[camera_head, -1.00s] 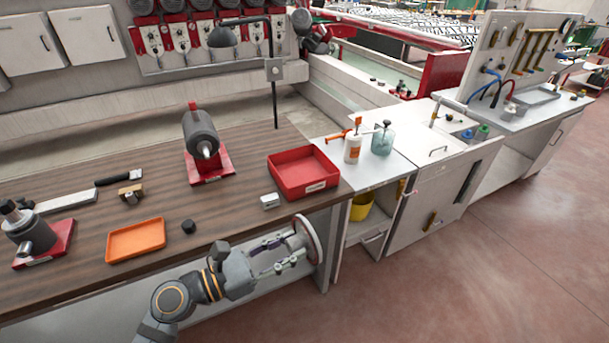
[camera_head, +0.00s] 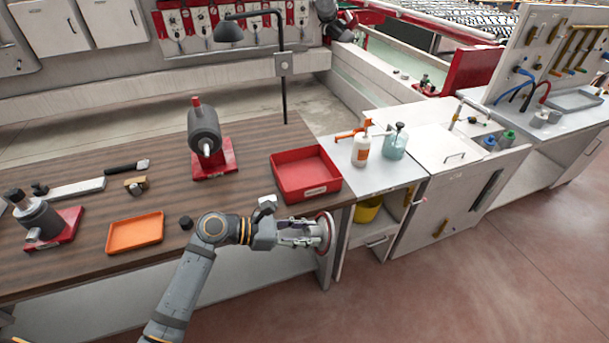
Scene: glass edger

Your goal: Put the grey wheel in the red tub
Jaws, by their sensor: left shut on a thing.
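My left gripper (camera_head: 305,233) is shut on the grey wheel (camera_head: 326,233), a round disc seen nearly edge-on with a reddish face. The gripper holds it upright at the front edge of the wooden bench, just below and in front of the red tub. The red tub (camera_head: 307,193) is a shallow open tray with a white label on its front, near the bench's right end. It looks empty. The wheel and the tub look apart. My right gripper does not show.
An orange tray (camera_head: 135,233), a small black block (camera_head: 186,222) and a grinder (camera_head: 205,133) on a red base stand on the bench (camera_head: 90,213). A small white block (camera_head: 267,202) sits left of the tub, partly behind my arm. Bottles (camera_head: 361,151) stand to the right.

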